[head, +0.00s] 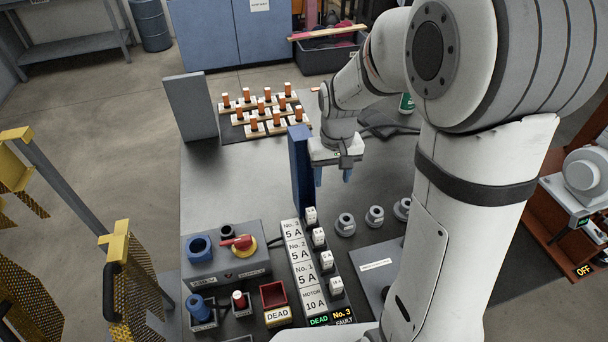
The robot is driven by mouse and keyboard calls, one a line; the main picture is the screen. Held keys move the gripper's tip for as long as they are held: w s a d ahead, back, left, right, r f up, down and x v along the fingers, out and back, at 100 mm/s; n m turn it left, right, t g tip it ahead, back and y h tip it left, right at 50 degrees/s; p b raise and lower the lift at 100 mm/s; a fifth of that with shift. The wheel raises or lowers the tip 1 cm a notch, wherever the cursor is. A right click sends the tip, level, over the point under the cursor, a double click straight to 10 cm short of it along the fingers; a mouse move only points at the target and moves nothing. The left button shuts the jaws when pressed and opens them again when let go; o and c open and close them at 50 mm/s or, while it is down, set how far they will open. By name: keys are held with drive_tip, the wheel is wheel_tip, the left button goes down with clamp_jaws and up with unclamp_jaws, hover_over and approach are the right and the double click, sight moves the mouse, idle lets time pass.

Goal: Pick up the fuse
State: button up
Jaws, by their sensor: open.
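No single fuse stands out clearly. Several upright orange-and-white pieces (253,125) stand in rows on a rack at the back of the table; they may be fuses. Several white blocks (319,237) stand beside a label strip (300,252) reading No. 3, No. 2, No. 1 5 A and MOTOR 10 A. Displays below read DEAD and No. 3 FAULT. My gripper (333,176) points down with its two blue fingertips apart and nothing visible between them. It is above the table, behind the white blocks and in front of the orange rows.
A blue upright panel (301,168) stands just left of my gripper. A grey panel (191,108) stands at the back left. Grey round parts (345,225) sit right of the blocks. A switch box with a red handle (238,243) and a red bin (274,294) are front left. The left-middle tabletop is clear.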

drive_tip(key=g, duration=0.2)
hover_over(311, 211)
drive_tip(key=shift+n, duration=0.4)
drive_tip(key=f, duration=1.2)
drive_tip(key=shift+w+a+f, duration=0.25)
drive_tip(key=shift+w+f, duration=0.05)
drive_tip(key=shift+f, duration=0.1)
drive_tip(key=shift+a+f, duration=0.1)
drive_tip(key=shift+f, duration=0.3)
drive_tip(key=f, duration=0.2)
drive_tip(key=f+p, duration=0.1)
drive_tip(key=f, duration=0.5)
drive_tip(key=shift+s+d, duration=0.3)
drive_tip(key=shift+d, duration=0.05)
drive_tip(key=shift+c, duration=0.2)
drive_tip(key=c, duration=1)
